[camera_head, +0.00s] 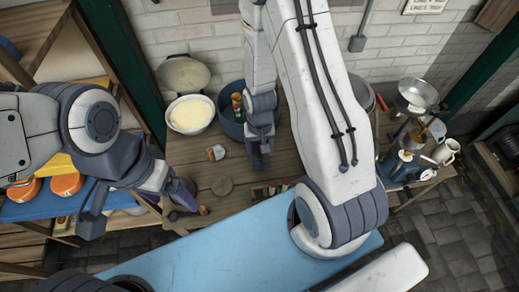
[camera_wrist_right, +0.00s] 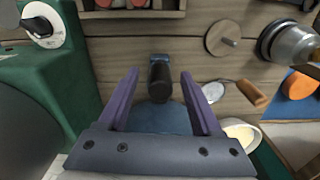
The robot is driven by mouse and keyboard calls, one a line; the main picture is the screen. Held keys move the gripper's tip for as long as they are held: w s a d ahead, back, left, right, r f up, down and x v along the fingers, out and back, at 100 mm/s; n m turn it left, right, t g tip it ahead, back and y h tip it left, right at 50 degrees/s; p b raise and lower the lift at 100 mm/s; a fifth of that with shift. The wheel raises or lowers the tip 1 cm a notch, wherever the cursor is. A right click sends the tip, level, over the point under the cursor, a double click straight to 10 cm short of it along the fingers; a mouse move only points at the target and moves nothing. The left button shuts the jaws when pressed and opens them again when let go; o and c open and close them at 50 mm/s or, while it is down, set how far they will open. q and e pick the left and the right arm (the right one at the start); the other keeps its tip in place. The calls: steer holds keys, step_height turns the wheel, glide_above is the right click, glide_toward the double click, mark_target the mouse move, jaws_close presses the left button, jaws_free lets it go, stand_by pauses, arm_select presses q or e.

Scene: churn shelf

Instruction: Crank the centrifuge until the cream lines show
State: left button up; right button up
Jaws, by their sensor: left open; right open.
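I cannot single out the centrifuge or any cream lines for certain. A small dark fitting with an orange-brown wooden knob (camera_head: 203,210) shows at the bench's front left, beside my left gripper (camera_head: 140,205), which is open. My right gripper (camera_head: 260,150) points down over the middle of the bench. In the right wrist view its purple fingers (camera_wrist_right: 160,80) are apart with nothing held between them.
A bowl of cream-coloured stuff (camera_head: 190,114) and a blue tub (camera_head: 231,122) stand at the back of the bench. A wooden disc (camera_head: 222,186) lies near the front. A blue device with a metal bowl (camera_head: 417,95) stands at right. My right arm hides part of the bench.

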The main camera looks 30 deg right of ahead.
steer(key=shift+r+p, duration=3.25)
steer(key=shift+r, duration=0.7)
steer(key=shift+a, duration=0.1)
steer(key=s+a+r+n+b, duration=0.1)
steer(key=s+a+n+b, duration=0.15)
steer(key=a+b, duration=0.35)
steer(key=s+a+r+n+b, duration=0.1)
steer(key=s+a+n+b, duration=0.1)
steer(key=a+n+b, duration=0.3)
steer(key=s+a+r+n+y+b, duration=0.1)
steer(key=s+a+n+b, duration=0.2)
steer(key=s+b, duration=0.4)
steer(key=s+n, duration=0.1)
steer(key=s, duration=0.3)
steer(key=shift+a+r, duration=0.4)
